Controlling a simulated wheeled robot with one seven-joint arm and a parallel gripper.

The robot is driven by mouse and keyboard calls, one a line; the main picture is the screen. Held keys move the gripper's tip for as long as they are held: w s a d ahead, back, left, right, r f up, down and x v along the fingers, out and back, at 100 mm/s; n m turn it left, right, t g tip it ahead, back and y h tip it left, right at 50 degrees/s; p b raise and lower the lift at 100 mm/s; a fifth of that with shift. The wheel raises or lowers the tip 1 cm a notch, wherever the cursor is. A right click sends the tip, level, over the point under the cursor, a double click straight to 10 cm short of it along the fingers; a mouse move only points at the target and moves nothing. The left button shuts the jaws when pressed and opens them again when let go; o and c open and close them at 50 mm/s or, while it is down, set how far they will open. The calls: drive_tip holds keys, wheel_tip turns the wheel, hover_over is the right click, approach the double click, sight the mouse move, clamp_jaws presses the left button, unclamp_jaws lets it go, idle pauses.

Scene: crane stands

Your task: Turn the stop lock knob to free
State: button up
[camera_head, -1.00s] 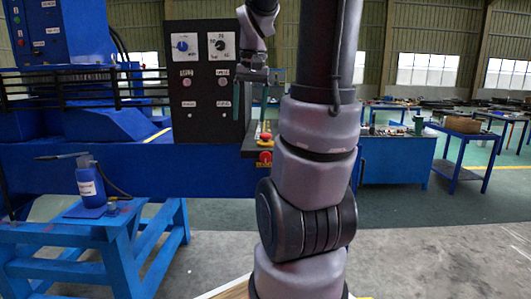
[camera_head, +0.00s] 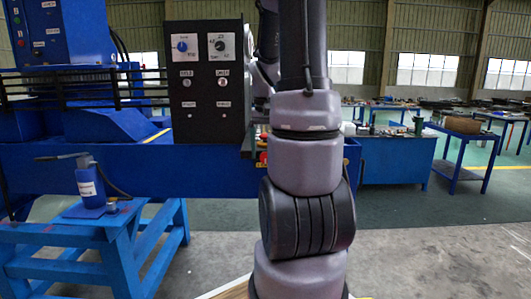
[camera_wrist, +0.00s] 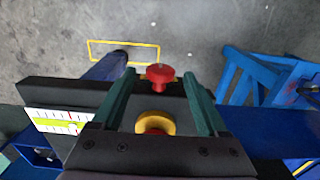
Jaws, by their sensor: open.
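In the wrist view a red knob (camera_wrist: 160,74) shows between the tips of my gripper (camera_wrist: 161,82). The two greenish fingers are wide apart, one on each side of it, and I see no contact. A second control, a yellow ring with a red part (camera_wrist: 155,125), lies nearer the palm and is partly hidden by it. No readable label tells which one is the stop lock knob. In the head view my arm hides the gripper and most of this spot; only a bit of red (camera_head: 262,157) shows beside the arm.
A black panel (camera_head: 208,120) with a left dial (camera_head: 186,47) and a right dial (camera_head: 219,46) stands left of my arm. A blue stand (camera_head: 85,235) with a blue bottle-shaped pump (camera_head: 89,185) is at front left. A white scale strip (camera_wrist: 58,121) lies left of the fingers.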

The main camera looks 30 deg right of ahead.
drive_tip(key=shift+f, duration=0.4)
clamp_jaws()
